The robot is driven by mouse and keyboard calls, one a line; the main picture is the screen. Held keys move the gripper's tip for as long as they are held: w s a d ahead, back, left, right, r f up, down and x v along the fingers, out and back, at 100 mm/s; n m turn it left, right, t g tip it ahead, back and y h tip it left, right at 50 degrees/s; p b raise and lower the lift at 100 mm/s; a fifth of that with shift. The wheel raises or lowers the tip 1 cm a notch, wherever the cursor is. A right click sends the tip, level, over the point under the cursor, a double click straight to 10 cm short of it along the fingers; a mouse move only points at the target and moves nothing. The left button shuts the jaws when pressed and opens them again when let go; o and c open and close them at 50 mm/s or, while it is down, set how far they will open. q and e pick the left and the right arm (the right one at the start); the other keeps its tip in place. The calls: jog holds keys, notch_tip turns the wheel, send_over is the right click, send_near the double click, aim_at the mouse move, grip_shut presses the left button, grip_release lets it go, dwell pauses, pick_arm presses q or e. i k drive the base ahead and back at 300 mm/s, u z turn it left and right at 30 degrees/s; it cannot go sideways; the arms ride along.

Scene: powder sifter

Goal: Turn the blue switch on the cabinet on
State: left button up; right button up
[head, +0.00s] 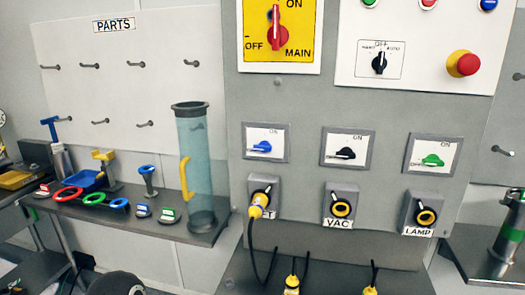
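The blue switch (262,147) sits on a white plate on the left of the grey cabinet (300,105), in the head view. Its handle lies roughly level, with the narrow end towards the left. An ON label shows above it, and any OFF label there is too small to read. Below it a yellow plug (259,203) with a black cable is in a socket. No gripper is clearly in view, and nothing touches the switch.
A black switch (345,154) and a green switch (433,160) are to the right. The red main switch (277,32) and a red button (466,64) are above. A clear cylinder (198,165) stands on the shelf at left. The space before the blue switch looks clear.

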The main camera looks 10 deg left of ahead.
aim_at(264, 146)
jog(key=u, duration=0.9)
jog(key=i, duration=0.15)
jog(key=z, duration=2.7)
jog(key=k, duration=1.5)
jog(key=u, duration=1.75)
jog(key=i, duration=1.05)
